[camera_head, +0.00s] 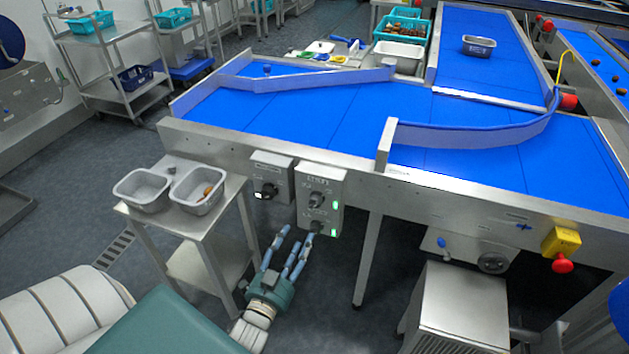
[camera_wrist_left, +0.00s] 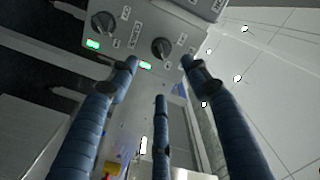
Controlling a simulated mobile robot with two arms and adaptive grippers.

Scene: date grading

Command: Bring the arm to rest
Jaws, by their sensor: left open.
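My left gripper (camera_head: 291,243) is open and empty in the head view, with its blue fingers spread. It hangs in front of the conveyor, below the grey control box (camera_head: 320,194) and to the right of the small steel stand (camera_head: 232,183). In the left wrist view my left gripper (camera_wrist_left: 160,75) shows its blue fingers apart with nothing between them. The control box also shows there (camera_wrist_left: 150,32), with dark knobs and lit green lamps beyond the fingertips. My right gripper is in neither view.
The blue conveyor (camera_head: 330,110) lies behind. A steel cabinet (camera_head: 458,310) and a red button (camera_head: 562,263) are at right.

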